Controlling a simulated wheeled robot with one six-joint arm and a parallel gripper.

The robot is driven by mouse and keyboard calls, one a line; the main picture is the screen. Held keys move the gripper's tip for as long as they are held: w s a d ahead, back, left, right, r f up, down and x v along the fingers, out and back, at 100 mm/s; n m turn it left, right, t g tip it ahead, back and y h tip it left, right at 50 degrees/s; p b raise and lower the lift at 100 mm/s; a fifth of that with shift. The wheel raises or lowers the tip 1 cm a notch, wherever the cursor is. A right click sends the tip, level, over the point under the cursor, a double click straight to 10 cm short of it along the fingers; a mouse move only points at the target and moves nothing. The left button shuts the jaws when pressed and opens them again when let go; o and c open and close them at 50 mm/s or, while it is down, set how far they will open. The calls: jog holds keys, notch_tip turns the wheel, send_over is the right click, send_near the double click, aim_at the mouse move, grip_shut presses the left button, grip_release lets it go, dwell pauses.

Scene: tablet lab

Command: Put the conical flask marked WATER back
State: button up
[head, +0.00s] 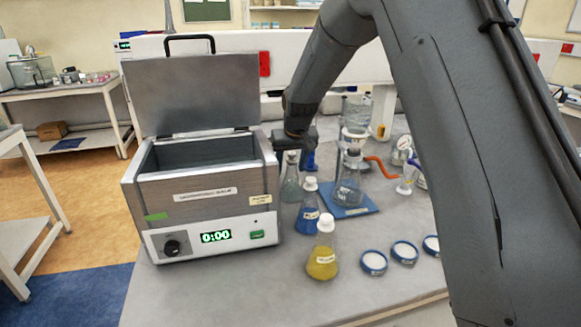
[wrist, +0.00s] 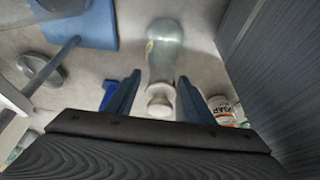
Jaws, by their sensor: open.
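A clear conical flask with pale contents and a white cap (head: 291,187) stands on the bench just right of the metal bath. It also shows in the wrist view (wrist: 166,50), with a small label I cannot read. My gripper (wrist: 158,88) is open, with one finger on each side of the flask's neck and cap; I cannot tell whether they touch. In the head view, my gripper (head: 300,148) is at the flask's top and partly hides it. A blue flask (head: 307,215) and a yellow flask (head: 322,260) stand nearer; their labels are too small to read.
The bath (head: 205,185) has its lid (head: 190,95) raised and its display reads 0:00. A blue-based stand (head: 358,208) holding a flask is to the right. Several round dishes (head: 374,262) lie at the front. A white labelled container (wrist: 222,108) is near the right finger.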

aim_at(294, 190)
jog(key=a+b+v, duration=0.1)
jog(key=b+v, duration=0.2)
jog(key=v, duration=0.8)
jog(key=shift+d+r, duration=0.35)
jog(key=shift+d, duration=0.15)
jog(key=shift+s, duration=0.15)
